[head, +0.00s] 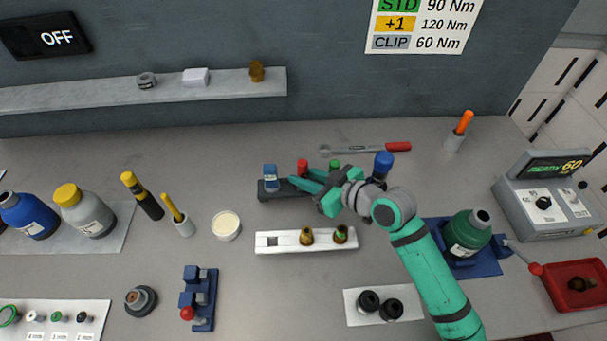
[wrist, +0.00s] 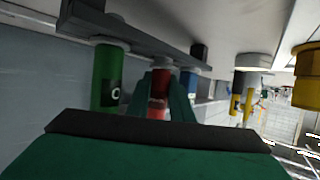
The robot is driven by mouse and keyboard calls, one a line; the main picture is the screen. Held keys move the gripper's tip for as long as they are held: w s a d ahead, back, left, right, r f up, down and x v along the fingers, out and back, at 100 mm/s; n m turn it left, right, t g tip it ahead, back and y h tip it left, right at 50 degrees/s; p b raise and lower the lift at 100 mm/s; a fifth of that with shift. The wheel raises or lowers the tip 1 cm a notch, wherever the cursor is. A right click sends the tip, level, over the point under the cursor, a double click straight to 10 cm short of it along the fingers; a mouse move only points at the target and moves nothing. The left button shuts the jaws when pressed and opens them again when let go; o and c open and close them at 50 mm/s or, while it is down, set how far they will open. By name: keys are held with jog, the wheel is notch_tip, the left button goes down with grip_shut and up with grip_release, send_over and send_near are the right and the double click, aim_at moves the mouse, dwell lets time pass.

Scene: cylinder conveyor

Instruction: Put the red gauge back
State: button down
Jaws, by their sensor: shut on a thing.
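The red gauge (head: 302,166) is upright at the dark gauge rack (head: 270,196), between a blue gauge (head: 270,172) and a green gauge (head: 335,164). My gripper (head: 300,181) reaches in from the right and is shut on the red gauge. In the wrist view, which appears upside down, the red gauge (wrist: 159,82) is between my fingers, with the green gauge (wrist: 106,80) beside it and the rack (wrist: 140,38) at its base. My fingers hide part of the gauge, so I cannot tell whether it is fully seated.
A white block with brass fittings (head: 275,241) lies just in front of the rack. A wrench (head: 350,149) lies behind it. A white cup (head: 226,226) stands left. A green bottle (head: 462,238) stands right of my arm. A wall shelf (head: 220,88) is above.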

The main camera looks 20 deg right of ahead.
aim_at(306, 165)
jog(key=shift+f, duration=0.45)
jog(key=c, duration=1.5)
grip_release()
jog(key=shift+w+r, duration=0.1)
jog(key=shift+r, duration=0.8)
jog(key=shift+a+r, duration=0.1)
jog(key=shift+r, duration=2)
